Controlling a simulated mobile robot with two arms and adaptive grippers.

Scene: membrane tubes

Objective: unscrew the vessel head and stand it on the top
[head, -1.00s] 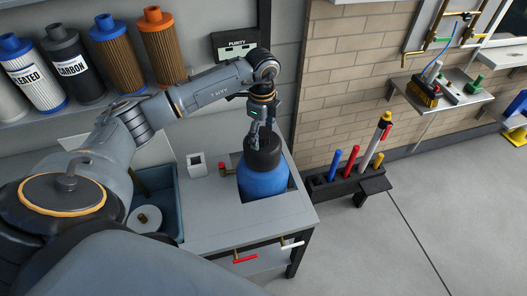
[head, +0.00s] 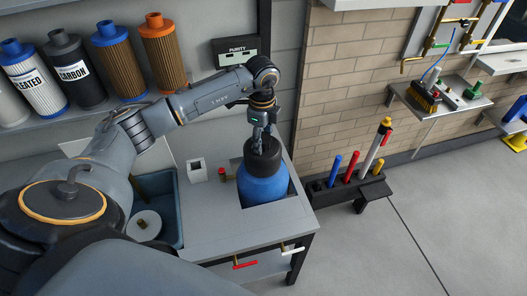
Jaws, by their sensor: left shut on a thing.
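The blue vessel (head: 262,185) stands upright in a recess of the grey bench top (head: 208,222). Its black vessel head (head: 263,160) sits on top of it. My left gripper (head: 258,150) reaches down from above and is shut on the vessel head, its fingers at the head's upper part. I cannot tell whether the head is still threaded on the vessel. My right gripper is not in view.
A blue-grey basin (head: 178,210) with a white round part (head: 144,225) lies left of the bench top. A small white block (head: 196,170) and a red-handled valve (head: 222,174) are near the vessel. A black rack (head: 335,192) with coloured tubes stands to the right.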

